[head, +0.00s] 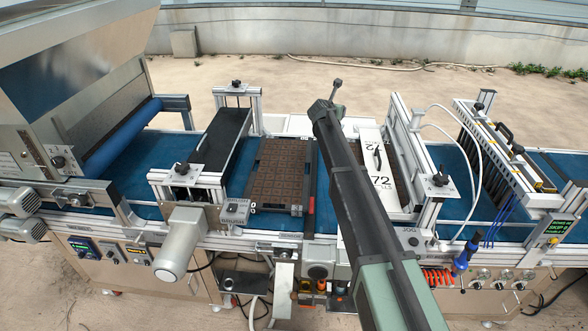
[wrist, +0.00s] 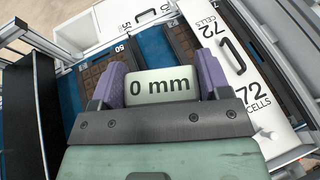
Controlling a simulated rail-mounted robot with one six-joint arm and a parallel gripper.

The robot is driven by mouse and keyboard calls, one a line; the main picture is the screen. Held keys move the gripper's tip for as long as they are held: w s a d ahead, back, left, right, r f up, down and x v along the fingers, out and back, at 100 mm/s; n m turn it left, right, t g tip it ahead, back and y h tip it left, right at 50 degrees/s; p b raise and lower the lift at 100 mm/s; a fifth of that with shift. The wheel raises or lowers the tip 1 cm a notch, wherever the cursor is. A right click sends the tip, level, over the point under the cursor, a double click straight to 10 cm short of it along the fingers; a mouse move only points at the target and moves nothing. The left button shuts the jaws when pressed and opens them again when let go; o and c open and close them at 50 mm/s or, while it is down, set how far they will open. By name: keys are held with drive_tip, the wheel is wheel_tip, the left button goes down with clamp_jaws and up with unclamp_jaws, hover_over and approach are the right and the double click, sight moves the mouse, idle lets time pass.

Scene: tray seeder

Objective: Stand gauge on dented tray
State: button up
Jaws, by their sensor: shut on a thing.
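My gripper (wrist: 160,86) is shut on a pale block gauge (wrist: 159,87) marked "0 mm", held between two purple fingers. In the head view my arm hides the fingers and the gauge. One brown cell tray (head: 280,172) lies on the blue belt left of my arm; it also shows at left in the wrist view (wrist: 100,78). A second brown tray (head: 402,190) lies right of my arm, partly under a white "72 CELLS" plate (head: 375,165). I cannot make out a dent on either tray. The gauge appears above the belt between the trays.
A black roller frame (head: 218,140) stands left of the trays, and an aluminium gantry (head: 408,140) with white hoses stands to the right. A white plate with a black handle (wrist: 145,14) lies beyond the belt. A strip of blue belt (head: 325,190) is bare beside the left tray.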

drive_tip(key=s+a+f+n+t+y+b, duration=0.1)
drive_tip(key=a+f+n+y+b, duration=0.15)
drive_tip(key=a, duration=0.95)
drive_tip(key=s+a+f+n+y+b, duration=0.1)
drive_tip(key=s+a+f+y+b, duration=0.2)
drive_tip(key=a, duration=1)
drive_tip(key=shift+h, duration=0.75)
drive_tip(key=f+b, duration=0.7)
drive_tip(key=w+f+b, duration=0.1)
drive_tip(key=f+b, duration=0.5)
drive_tip(key=f, duration=0.1)
drive_tip(key=f+b, duration=0.7)
drive_tip(key=shift+w+d+f+b, duration=0.2)
drive_tip(key=shift+d+f+b, duration=0.15)
drive_tip(key=shift+r, duration=0.25)
drive_tip(key=shift+f, duration=0.2)
drive_tip(key=o, duration=1)
drive_tip(key=shift+r, duration=0.1)
